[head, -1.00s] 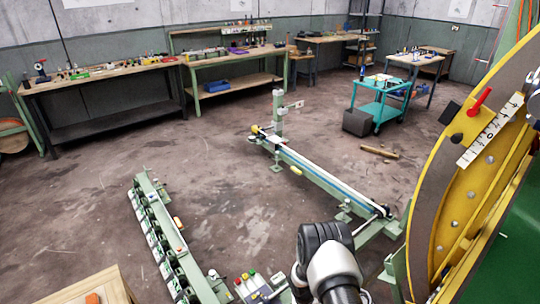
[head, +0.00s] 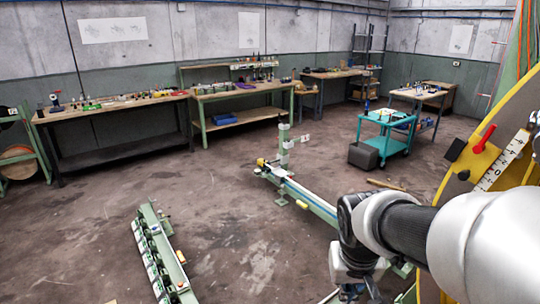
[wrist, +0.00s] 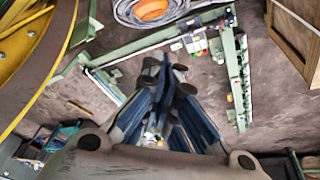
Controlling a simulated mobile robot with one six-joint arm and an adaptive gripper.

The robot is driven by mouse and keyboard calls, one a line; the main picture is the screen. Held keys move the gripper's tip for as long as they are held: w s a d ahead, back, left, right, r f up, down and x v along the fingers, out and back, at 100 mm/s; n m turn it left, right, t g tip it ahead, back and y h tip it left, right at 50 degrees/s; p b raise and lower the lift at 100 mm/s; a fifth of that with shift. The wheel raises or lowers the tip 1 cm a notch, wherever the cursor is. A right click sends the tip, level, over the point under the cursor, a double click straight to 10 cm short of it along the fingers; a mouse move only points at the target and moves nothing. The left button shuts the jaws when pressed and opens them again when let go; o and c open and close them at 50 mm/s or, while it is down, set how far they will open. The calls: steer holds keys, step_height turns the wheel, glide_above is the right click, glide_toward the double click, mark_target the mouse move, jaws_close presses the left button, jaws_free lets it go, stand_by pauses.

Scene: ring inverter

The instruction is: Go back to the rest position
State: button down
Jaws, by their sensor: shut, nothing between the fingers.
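My gripper (wrist: 170,78) shows in the middle of the wrist view, its dark fingers with blue faces pointing away from the camera. It is shut and empty, high above the floor. In the head view my arm reaches in from the right edge, with its dark wrist joint low in the picture, right of the middle. I cannot make out the fingers clearly there. No object hangs from the gripper.
The large yellow ring (head: 489,155) with a red lever (head: 485,138) stands close on the right. A green rail (head: 315,202) and a row of green units (head: 156,254) stand on the floor. A teal cart (head: 386,137) and workbenches (head: 238,97) are farther back. Open floor lies between.

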steer(key=s+r+t, duration=0.1)
steer(key=s+r, duration=0.1)
steer(key=s, duration=0.6)
steer(key=s+a+r+y, duration=0.1)
steer(key=s+r, duration=0.2)
steer(key=s, duration=0.5)
steer(key=shift+s+a+n+t, duration=0.15)
steer(key=shift+a+n+t, duration=0.15)
steer(key=shift+t, duration=0.1)
